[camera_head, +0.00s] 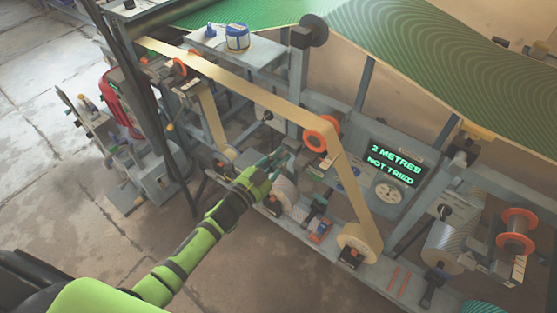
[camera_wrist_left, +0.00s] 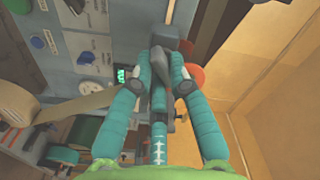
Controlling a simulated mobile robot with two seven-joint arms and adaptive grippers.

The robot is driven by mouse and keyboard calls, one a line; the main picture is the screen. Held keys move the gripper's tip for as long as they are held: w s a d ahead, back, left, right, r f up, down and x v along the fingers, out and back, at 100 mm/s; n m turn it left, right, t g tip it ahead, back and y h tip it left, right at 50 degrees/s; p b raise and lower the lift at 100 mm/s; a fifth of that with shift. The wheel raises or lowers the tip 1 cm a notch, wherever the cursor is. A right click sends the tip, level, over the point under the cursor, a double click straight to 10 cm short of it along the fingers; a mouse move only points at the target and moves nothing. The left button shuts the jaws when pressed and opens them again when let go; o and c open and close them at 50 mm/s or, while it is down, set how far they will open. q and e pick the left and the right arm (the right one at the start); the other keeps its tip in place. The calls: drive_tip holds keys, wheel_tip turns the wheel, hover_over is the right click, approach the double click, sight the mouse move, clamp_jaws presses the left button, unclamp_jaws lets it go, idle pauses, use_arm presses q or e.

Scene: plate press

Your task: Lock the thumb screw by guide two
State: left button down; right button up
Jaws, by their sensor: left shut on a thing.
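My left gripper (camera_head: 284,158) reaches into the machine frame, just left of and below an orange-flanged guide roller (camera_head: 320,133) with the tan web over it. In the left wrist view, the teal fingers of my left gripper (camera_wrist_left: 158,76) are shut on a dark grey winged piece (camera_wrist_left: 159,62), which looks like the thumb screw. An orange-red disc (camera_wrist_left: 194,76) shows just behind the right finger. The fingers hide part of the screw, and I cannot tell whether it is tight. I cannot read a guide number. My right gripper is not in view.
A screen (camera_head: 394,166) reads "2 METRES NOT TRIED". The tan web (camera_head: 240,85) runs above my gripper and down to a roll (camera_head: 359,243). Another orange-flanged guide (camera_head: 180,68) stands at the upper left. Open floor (camera_head: 60,190) lies at the left.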

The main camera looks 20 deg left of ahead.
use_arm(q)
drive_tip(key=shift+a+m+b, duration=0.1)
drive_tip(key=shift+m+b, duration=1)
drive_tip(key=shift+m, duration=2.6)
drive_tip(key=c, duration=1.2)
unclamp_jaws()
drive_tip(key=v, duration=1.2)
